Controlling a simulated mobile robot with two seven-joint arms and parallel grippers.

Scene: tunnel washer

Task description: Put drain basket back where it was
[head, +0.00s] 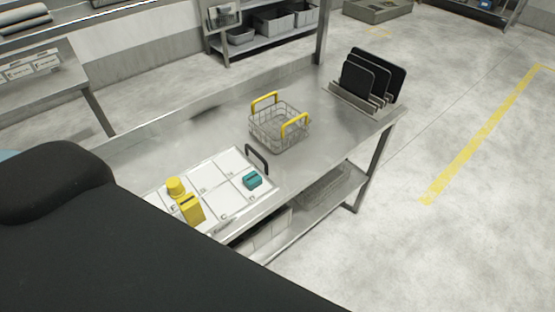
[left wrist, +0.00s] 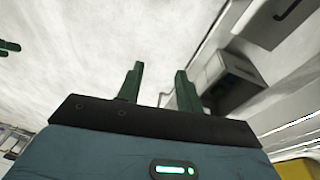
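The drain basket (head: 278,128) is a grey wire basket with two yellow handles. It stands upright on the steel table (head: 215,118) in the head view, near the table's middle, and looks empty. My left gripper (left wrist: 158,85) shows in the left wrist view with its two green fingers apart and nothing between them. It is away from the basket, which does not show in that view. Neither gripper shows in the head view.
A rack with black boards (head: 372,78) stands at the table's right end. Bare steel lies around the basket. A lower shelf (head: 335,200) is below.

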